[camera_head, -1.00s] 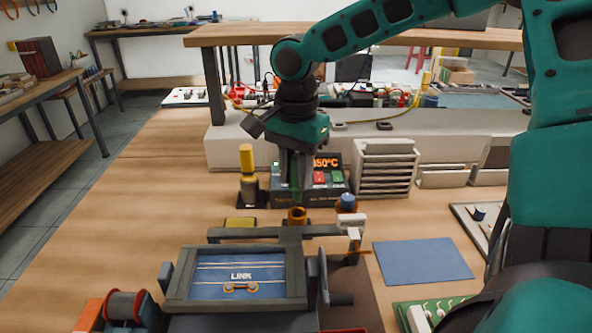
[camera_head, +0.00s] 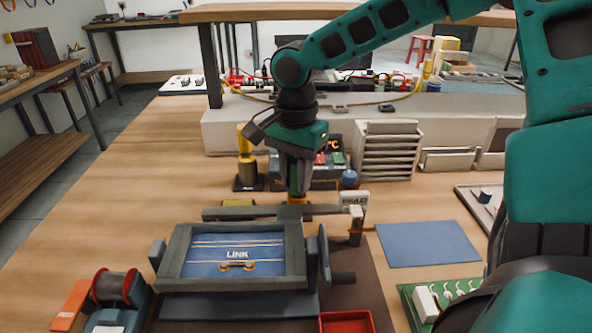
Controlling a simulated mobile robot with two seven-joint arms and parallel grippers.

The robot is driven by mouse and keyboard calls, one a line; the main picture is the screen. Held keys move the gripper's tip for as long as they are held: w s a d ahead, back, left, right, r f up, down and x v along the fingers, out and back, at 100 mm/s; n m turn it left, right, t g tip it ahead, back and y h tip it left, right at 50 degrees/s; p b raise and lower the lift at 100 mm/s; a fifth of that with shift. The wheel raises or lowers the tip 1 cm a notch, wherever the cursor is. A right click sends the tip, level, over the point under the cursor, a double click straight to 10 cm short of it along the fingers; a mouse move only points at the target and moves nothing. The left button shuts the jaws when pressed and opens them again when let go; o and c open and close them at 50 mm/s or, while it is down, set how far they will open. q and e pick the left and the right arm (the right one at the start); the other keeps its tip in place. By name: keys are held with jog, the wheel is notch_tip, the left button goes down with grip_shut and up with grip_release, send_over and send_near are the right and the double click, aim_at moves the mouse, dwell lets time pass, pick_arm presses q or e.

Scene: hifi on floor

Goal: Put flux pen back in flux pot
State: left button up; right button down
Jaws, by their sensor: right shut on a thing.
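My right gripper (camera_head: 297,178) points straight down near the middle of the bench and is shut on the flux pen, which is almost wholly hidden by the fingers. Directly below the fingertips is a small orange pot (camera_head: 297,199), which looks like the flux pot. It stands behind the grey bar of the board holder. Fingers and pot overlap in the picture, and I cannot tell whether the pen's tip is inside the pot. My left gripper is not in view.
The board holder (camera_head: 173,270) with a blue board stands in front. A yellow-handled tool in a stand (camera_head: 246,172) is close left of the gripper. A blue-capped bottle (camera_head: 349,179) and drawers (camera_head: 388,155) are to the right. A blue mat (camera_head: 428,244) lies clear.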

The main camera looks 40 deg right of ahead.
jog(key=shift+c, duration=1.5)
grip_release()
notch_tip(320, 180, up, 4)
jog(key=p, duration=0.3)
jog(key=shift+f+p, duration=0.1)
jog(key=shift+p, duration=0.3)
jog(key=shift+r+p, duration=0.95)
jog(key=shift+p, duration=0.05)
jog(key=shift+r+p, duration=0.6)
jog(key=shift+r, duration=0.15)
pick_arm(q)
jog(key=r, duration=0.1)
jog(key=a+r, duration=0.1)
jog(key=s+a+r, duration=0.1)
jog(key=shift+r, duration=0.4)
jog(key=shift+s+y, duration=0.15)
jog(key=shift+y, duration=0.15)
pick_arm(e)
jog(key=shift+s+a, duration=0.1)
